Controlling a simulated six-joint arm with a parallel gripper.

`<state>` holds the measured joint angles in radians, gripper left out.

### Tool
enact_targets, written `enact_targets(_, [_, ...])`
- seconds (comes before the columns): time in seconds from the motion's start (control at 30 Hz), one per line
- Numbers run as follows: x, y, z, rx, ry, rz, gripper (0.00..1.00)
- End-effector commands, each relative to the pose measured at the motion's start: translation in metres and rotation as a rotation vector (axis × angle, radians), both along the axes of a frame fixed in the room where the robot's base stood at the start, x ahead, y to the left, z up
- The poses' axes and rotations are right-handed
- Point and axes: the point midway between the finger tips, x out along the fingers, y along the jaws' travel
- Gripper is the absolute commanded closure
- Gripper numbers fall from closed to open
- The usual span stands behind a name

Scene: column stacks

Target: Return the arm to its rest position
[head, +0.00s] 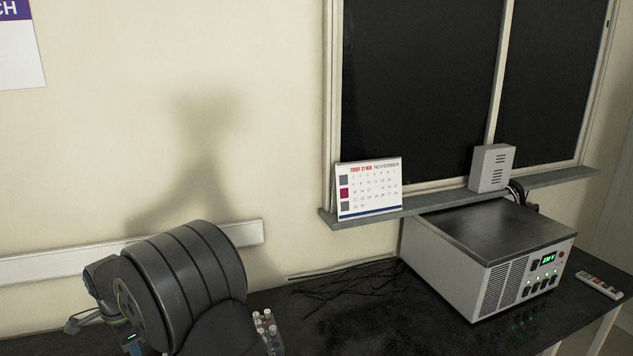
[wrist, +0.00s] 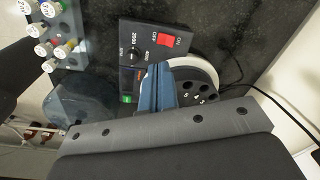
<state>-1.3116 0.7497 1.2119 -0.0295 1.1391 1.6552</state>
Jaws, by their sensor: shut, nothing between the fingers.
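My gripper (wrist: 161,80) shows in the wrist view as two blue fingers side by side. They are shut with nothing between them. The fingers appear in front of a small device with a dial and a red switch (wrist: 166,40), beside a round numbered rotor (wrist: 195,85). I cannot tell how far the fingertips are above it. In the head view, dark ribbed parts of my arm fill the lower left, and the fingers are not clearly visible there.
A rack of capped vials (head: 266,329) stands close to my arm; vials also show in the wrist view (wrist: 54,47). A grey power unit (head: 487,253) stands right on the dark bench. Loose black cables (head: 345,282) lie between. A calendar (head: 369,189) leans on the sill.

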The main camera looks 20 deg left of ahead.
Motion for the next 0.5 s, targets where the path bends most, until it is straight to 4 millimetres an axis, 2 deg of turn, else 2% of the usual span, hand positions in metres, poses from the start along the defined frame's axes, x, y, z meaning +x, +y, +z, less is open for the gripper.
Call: enact_targets(0.5, [-0.004, -0.003, 0.03, 0.011, -0.057, 0.445, 1.0])
